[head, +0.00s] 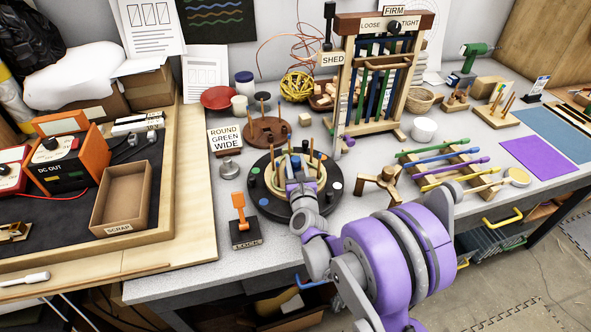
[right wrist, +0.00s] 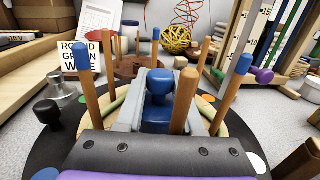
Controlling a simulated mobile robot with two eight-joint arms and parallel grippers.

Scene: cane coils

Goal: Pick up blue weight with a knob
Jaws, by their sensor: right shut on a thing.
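The blue weight with a knob (right wrist: 160,84) shows in the middle of the right wrist view, its round blue knob upward. My right gripper (head: 296,178) reaches down over the round black peg base (head: 262,197) in the head view. In the right wrist view its grey jaws (right wrist: 157,98) are shut on the blue weight, among upright wooden pegs, some with blue tips. The underside of the weight is hidden, so I cannot tell whether it touches the base. My left gripper is not in view.
A black knobbed piece (right wrist: 47,113) stands on the left of the base. A sign reading ROUND GREEN WIDE (head: 226,138) and a metal weight (head: 229,169) stand to the left, the LOCK stand (head: 243,230) in front.

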